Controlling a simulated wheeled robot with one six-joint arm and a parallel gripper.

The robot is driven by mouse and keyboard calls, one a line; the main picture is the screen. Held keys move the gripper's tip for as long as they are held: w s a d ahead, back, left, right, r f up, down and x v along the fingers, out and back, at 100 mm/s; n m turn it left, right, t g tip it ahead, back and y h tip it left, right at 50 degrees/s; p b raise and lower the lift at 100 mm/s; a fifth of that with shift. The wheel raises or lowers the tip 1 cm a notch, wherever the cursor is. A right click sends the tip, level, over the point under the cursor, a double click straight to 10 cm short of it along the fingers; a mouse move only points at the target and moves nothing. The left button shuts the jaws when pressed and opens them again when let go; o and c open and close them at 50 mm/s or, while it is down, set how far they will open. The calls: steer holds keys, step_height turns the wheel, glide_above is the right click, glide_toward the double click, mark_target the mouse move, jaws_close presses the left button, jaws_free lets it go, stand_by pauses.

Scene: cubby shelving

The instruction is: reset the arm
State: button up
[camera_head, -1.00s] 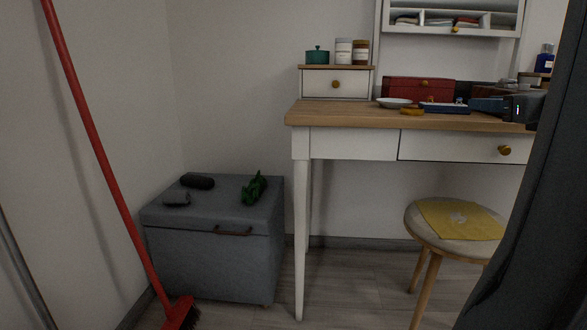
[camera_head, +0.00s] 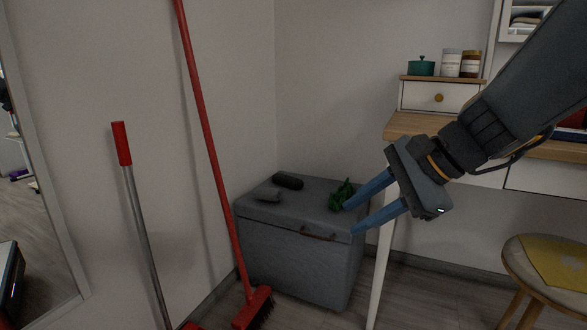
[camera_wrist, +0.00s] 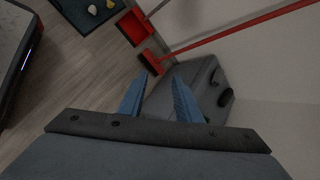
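My gripper (camera_head: 350,220) is in the head view at the right of centre, its two blue fingers spread apart with nothing between them. In this view the fingertips overlap the right side of a grey storage box (camera_head: 295,262) and lie close to a green object (camera_head: 341,194) on its lid. I cannot tell how far above or in front of the box they are. In the wrist view the open fingers (camera_wrist: 157,92) point toward the box (camera_wrist: 185,85), which is partly hidden behind them.
Two dark items (camera_head: 287,181) lie on the box lid. A red broom (camera_head: 212,150) and a red-tipped grey pole (camera_head: 137,205) lean at the left wall. A desk (camera_head: 408,125) stands right of the box, with a stool (camera_head: 520,270) in front. A mirror or doorway edge (camera_head: 50,180) is at far left.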

steer(key=s+a+f+n+g+h+p, duration=0.25)
steer(key=s+a+n, duration=0.45)
steer(key=s+n, duration=0.4)
steer(key=s+a+f+n+g+h+p, duration=0.1)
steer(key=s+a+f+n+g+h, duration=0.2)
steer(key=s+a+n, duration=0.55)
steer(key=s+d+r+m+h+p, duration=0.1)
steer(key=d+r+m+p, duration=0.1)
steer(key=d+r+p, duration=0.9)
steer(key=d+r+m+p, duration=0.3)
steer(key=d+r+p, duration=0.8)
steer(key=p, duration=1.5)
step_height(320, 180, up, 6)
steer(key=shift+s+f+t+h, duration=0.15)
steer(key=shift+s+t+h, duration=0.2)
steer(key=shift+s+t, duration=0.1)
